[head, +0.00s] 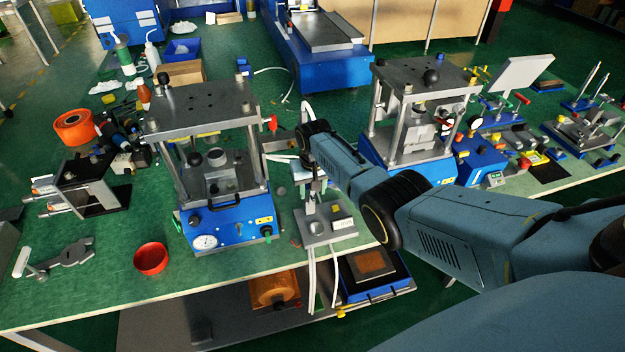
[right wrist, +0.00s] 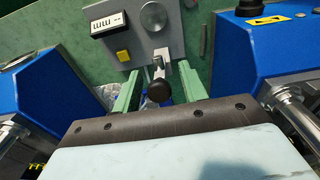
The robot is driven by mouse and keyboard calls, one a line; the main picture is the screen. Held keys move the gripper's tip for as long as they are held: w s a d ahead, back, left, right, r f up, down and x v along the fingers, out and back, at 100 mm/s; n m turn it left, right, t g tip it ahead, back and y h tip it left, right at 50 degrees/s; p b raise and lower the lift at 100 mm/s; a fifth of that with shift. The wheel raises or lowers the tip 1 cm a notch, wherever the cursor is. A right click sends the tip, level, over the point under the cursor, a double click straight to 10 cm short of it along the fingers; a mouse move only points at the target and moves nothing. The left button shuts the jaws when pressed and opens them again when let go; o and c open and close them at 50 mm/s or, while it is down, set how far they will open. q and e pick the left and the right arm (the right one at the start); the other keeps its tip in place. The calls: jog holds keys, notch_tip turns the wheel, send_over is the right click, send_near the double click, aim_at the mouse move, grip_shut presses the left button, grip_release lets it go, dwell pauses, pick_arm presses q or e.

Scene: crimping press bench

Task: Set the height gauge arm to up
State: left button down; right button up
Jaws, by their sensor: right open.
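The height gauge (head: 327,223) stands on the bench between the two blue presses, with a grey base and a yellow button. The right wrist view shows its grey face (right wrist: 135,38) with an mm display, a yellow button and a round dial. Its short metal arm ends in a black ball knob (right wrist: 158,90). My right gripper (right wrist: 158,84) is open, its green fingers on either side of the knob with gaps showing. In the head view my right gripper (head: 311,181) points down above the gauge, and my wrist partly hides it. Whether the arm is up or down is unclear. My left gripper is out of view.
A blue-based press (head: 228,226) stands close on the left of the gauge and another (head: 425,170) on the right, leaving a narrow gap. A red ring-shaped cup (head: 151,258) sits front left. White cables (head: 311,275) hang over the bench's front edge.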

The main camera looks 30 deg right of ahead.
jog(key=shift+r, duration=0.45)
notch_tip(320, 180, up, 12)
jog(key=p, duration=0.2)
jog(key=shift+s+r, duration=0.15)
jog(key=shift+s, duration=0.3)
jog(key=shift+a, duration=0.1)
